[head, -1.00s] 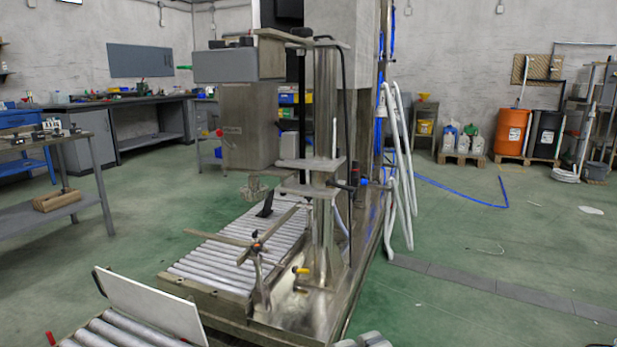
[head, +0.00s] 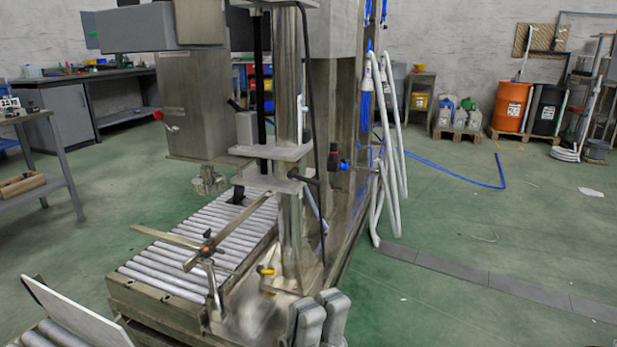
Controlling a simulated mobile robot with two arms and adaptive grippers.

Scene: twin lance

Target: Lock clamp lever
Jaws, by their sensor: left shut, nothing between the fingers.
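A filling machine with a steel column (head: 290,225) stands in the middle of the head view. A black-handled lever (head: 304,179) sticks out to the right of its clamp bracket (head: 272,150). A yellow-tipped handle (head: 267,270) shows low on the column, and a small black-and-orange knob (head: 208,248) sits on the guide bars. I cannot tell which of these is the task's lever. My left gripper (head: 320,312) rises from the bottom edge, shut and empty, right of the column's base and below the black lever, apart from both in the picture. My right gripper is out of view.
A roller conveyor (head: 178,263) runs through the machine, with a white panel (head: 78,318) at its near left. White hoses (head: 390,150) hang right of the machine. The green floor at the right (head: 470,230) is mostly clear.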

